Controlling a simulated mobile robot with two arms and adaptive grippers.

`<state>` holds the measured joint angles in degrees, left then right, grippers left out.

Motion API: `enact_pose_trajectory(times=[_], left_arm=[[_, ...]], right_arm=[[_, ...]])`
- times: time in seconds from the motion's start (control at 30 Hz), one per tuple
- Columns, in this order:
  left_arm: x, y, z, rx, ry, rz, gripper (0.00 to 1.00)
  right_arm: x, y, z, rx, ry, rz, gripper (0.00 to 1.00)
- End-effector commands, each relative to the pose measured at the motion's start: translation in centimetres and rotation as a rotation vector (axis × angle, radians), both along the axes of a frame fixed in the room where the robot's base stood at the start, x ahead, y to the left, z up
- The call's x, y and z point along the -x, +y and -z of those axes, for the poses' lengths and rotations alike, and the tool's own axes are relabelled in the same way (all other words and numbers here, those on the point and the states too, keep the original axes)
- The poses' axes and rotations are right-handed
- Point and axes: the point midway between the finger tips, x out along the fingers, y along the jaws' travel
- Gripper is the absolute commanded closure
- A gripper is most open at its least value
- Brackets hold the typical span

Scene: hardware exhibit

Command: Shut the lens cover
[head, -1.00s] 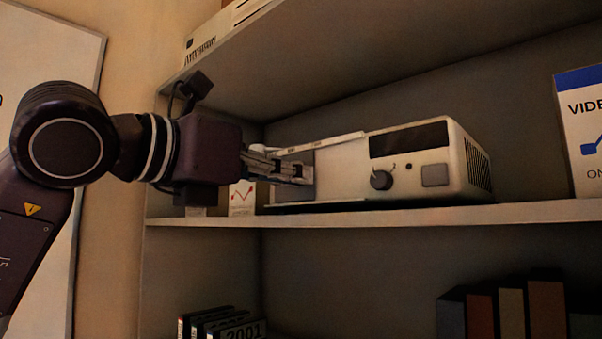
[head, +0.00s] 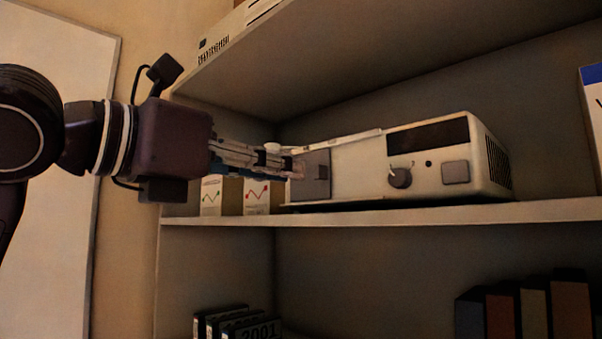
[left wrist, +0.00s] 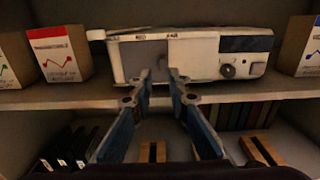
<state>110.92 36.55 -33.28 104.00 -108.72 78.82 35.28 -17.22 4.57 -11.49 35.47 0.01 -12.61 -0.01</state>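A white projector (head: 420,165) stands on the middle shelf, with a dial and a square button on its front. A grey panel (head: 318,178), which looks like the lens cover, is at the left part of its front; it also shows in the left wrist view (left wrist: 132,62). Whether the lens lies behind it I cannot tell. My left gripper (head: 296,170) is in front of the panel's left part in the head view. In the left wrist view its two fingertips (left wrist: 160,75) are a little apart, with nothing clearly between them. My right gripper is not in view.
Small boxes with graphs (head: 257,196) stand on the shelf (head: 400,214) left of the projector. A larger box with a blue top (head: 592,120) is at the far right. Books (head: 535,310) and dark cases (head: 235,322) are on the lower level. The upper shelf overhangs.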

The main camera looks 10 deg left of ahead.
Motion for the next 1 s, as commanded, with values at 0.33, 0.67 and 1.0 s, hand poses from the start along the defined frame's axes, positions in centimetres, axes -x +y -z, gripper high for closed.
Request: enact_pose_trajectory(times=[0.33,0.67,1.0], left_arm=[[5.0,3.7,0.0,0.001,-0.002,-0.002,0.84],[5.7,4.1,0.0,-0.001,-0.001,-0.001,0.84],[5.6,4.0,0.1,-0.001,0.001,0.002,0.84]], right_arm=[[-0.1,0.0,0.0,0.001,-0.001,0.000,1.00],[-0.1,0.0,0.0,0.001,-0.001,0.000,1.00],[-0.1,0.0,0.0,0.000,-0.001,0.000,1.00]])
